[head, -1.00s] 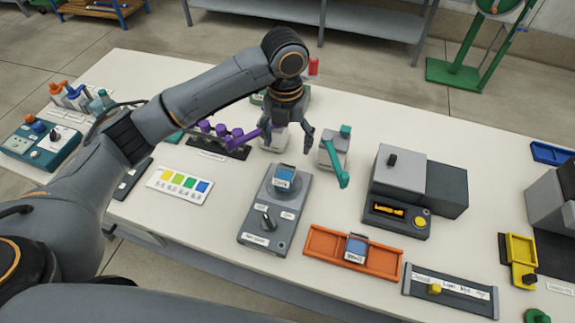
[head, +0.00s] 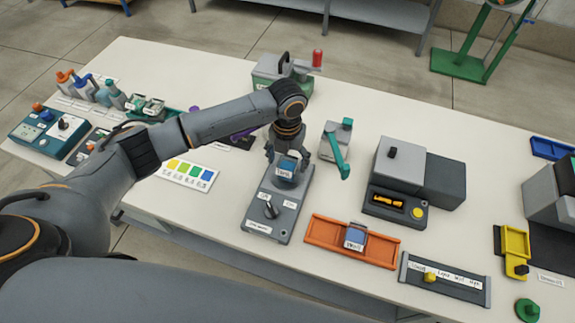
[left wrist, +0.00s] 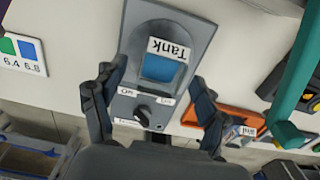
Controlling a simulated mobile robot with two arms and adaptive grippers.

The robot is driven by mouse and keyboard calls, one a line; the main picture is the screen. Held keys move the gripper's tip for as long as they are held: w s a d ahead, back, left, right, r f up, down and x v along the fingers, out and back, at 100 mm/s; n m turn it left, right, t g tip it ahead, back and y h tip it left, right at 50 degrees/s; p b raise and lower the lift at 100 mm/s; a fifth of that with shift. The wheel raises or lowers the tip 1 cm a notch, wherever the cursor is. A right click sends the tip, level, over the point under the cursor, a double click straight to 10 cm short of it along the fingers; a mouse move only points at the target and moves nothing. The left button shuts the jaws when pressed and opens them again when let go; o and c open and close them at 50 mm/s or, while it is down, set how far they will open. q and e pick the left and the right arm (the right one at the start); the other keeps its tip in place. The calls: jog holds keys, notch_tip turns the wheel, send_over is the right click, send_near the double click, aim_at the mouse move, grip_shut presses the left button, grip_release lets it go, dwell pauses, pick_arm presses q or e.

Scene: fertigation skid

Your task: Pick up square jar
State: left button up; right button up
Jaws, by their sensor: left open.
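A square jar with blue contents and a white label reading "Tank" (head: 286,170) stands on the grey plate device (head: 262,222). The jar also shows in the left wrist view (left wrist: 160,68), seen from above. My left gripper (head: 287,156) is open, pointing down just above and around the jar's top, and it hides part of it. In the left wrist view its fingers (left wrist: 155,90) are spread wide with the jar between and beyond them; I see no contact. A second blue jar with a white label (head: 355,240) sits in an orange tray (head: 325,243). My right gripper is not in view.
A grey box with a teal lever (head: 336,145) stands close right of the gripper. A green-based device with a red knob (head: 275,80) is behind. A colour chart (head: 187,174) lies left. A grey block device (head: 400,165) stands further right.

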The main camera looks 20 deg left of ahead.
pick_arm(q)
jog(key=shift+f, duration=0.7)
jog(key=c, duration=1.3)
